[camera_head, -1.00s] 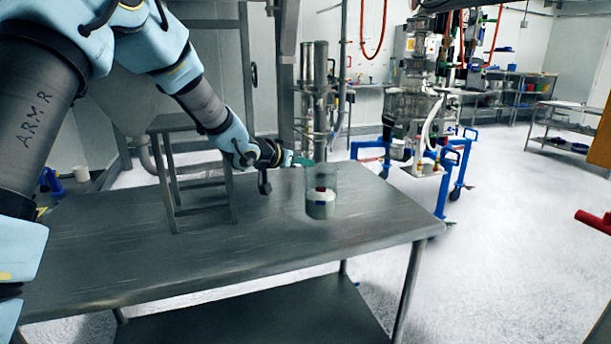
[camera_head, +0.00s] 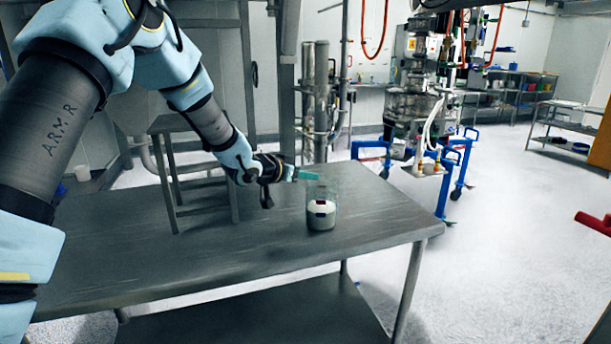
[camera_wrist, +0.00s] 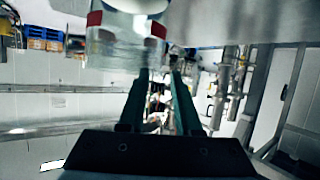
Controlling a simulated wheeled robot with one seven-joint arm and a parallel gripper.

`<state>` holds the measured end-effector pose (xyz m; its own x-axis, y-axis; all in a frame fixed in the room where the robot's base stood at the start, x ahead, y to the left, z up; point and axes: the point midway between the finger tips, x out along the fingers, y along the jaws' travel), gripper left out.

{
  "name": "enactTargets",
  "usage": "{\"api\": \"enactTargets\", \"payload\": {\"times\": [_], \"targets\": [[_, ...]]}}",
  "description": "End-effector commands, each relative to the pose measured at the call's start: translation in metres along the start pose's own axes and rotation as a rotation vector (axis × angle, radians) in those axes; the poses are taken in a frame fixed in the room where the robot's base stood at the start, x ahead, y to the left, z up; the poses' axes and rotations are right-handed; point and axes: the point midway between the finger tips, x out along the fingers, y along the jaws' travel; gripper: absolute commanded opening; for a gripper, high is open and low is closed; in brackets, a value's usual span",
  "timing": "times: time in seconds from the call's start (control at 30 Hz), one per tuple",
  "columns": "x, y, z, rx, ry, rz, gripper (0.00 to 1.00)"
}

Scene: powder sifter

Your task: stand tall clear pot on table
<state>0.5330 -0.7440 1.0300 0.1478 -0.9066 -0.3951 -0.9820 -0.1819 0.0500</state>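The tall clear pot (camera_head: 321,217) stands upright on the grey metal table (camera_head: 200,262), near its right end. It holds pale material in its lower part and has a dark label. My gripper (camera_head: 308,175) is at the pot's upper left, with its teal fingertips by the rim. In the wrist view the pot (camera_wrist: 115,45) appears upside down at the top, with red marks. The gripper fingers (camera_wrist: 161,75) show a clear gap between them there, with their tips by the pot's rim side. I cannot tell whether a finger touches it.
A metal frame (camera_head: 178,185) stands at the table's back left, below my arm. Steel pipes (camera_head: 320,95) rise behind the table. A blue-framed wheeled machine (camera_head: 410,110) stands beyond it. The table's front and middle are clear.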

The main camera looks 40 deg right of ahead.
Motion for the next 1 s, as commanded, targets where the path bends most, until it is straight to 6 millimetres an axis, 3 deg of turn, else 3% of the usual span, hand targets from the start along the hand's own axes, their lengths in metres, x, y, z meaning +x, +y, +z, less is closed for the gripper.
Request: {"api": "enactTargets", "payload": {"times": [0.27,0.7,1.0], "targets": [[-0.006,-0.001,-0.003,0.000,0.001,-0.001,0.33],[-0.092,-0.001,-0.002,0.001,0.001,-0.003,0.33],[-0.120,0.000,-0.003,0.000,0.000,0.000,0.33]]}}
